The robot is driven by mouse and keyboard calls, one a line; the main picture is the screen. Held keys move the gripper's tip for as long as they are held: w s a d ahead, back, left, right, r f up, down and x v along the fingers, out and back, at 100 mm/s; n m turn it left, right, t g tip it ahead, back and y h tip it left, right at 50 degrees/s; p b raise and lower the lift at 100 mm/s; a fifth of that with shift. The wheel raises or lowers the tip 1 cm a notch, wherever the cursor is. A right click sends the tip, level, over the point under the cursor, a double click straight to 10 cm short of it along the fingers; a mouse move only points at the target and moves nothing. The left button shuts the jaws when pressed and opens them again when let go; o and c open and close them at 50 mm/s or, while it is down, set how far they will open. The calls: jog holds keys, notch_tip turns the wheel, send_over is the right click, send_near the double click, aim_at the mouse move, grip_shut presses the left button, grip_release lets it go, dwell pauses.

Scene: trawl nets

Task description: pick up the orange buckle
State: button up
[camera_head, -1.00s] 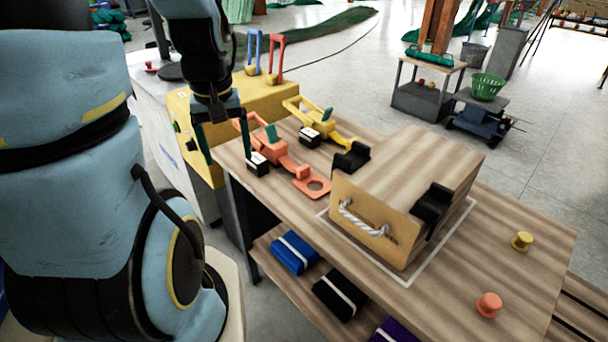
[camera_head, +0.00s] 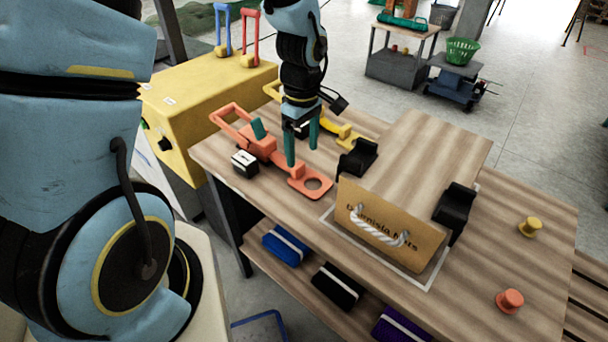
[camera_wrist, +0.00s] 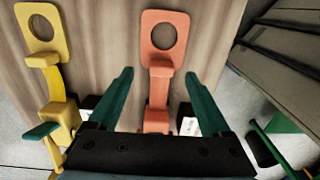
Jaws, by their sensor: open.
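The orange buckle (camera_head: 263,147) lies on the wooden table, with a looped handle at its far left end and a flat plate with a round hole at its near right end. My gripper (camera_head: 302,152) points down over the buckle's plate end, its two green fingers apart. In the wrist view, the orange buckle (camera_wrist: 160,75) lies between my open fingers (camera_wrist: 160,85), its holed plate beyond the tips. My gripper's black body hides its near part. I cannot tell how high the fingertips are above it.
A yellow buckle (camera_head: 340,130) lies beside the orange one, partly behind my gripper. A wooden box with a rope handle (camera_head: 380,228) and black clasps stands to the right. Orange (camera_head: 509,300) and yellow (camera_head: 530,226) knobs stand on the table's right side.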

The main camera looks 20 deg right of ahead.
aim_at(301, 166)
jog(key=shift+a+f+p, duration=0.15)
jog(key=shift+f+p, duration=0.25)
jog(key=shift+f, duration=1.05)
jog(key=shift+a+f+p, duration=0.1)
jog(key=shift+f+p, duration=0.3)
jog(key=shift+f, duration=1.05)
grip_shut()
